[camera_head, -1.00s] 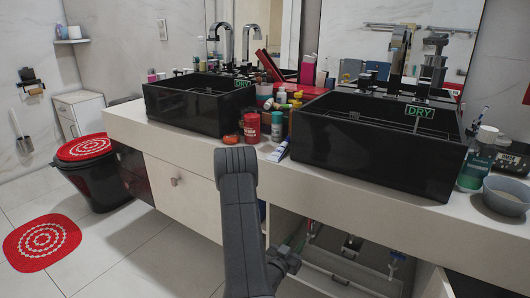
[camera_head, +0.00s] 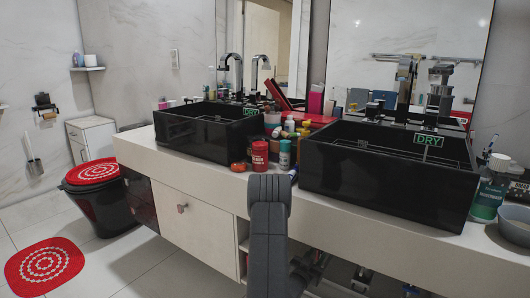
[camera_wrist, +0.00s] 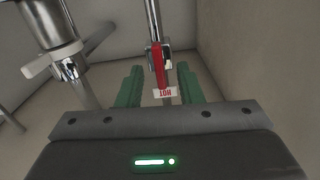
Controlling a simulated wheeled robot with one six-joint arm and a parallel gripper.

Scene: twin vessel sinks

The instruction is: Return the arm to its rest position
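My arm (camera_head: 268,225) reaches from the bottom of the head view towards the open space under the counter. My gripper's fingertips are hidden in that view. In the wrist view my gripper (camera_wrist: 160,85) has its two green fingers apart, with a clear gap between them. A red valve handle (camera_wrist: 158,66) on a vertical metal pipe shows in line with this gap, above a tag reading HOT (camera_wrist: 165,92). I see no finger touching the handle; its exact depth relative to the fingertips I cannot tell.
In the wrist view another metal valve fitting (camera_wrist: 68,66) and pipe stand at left, and a cabinet wall (camera_wrist: 235,50) is close at right.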

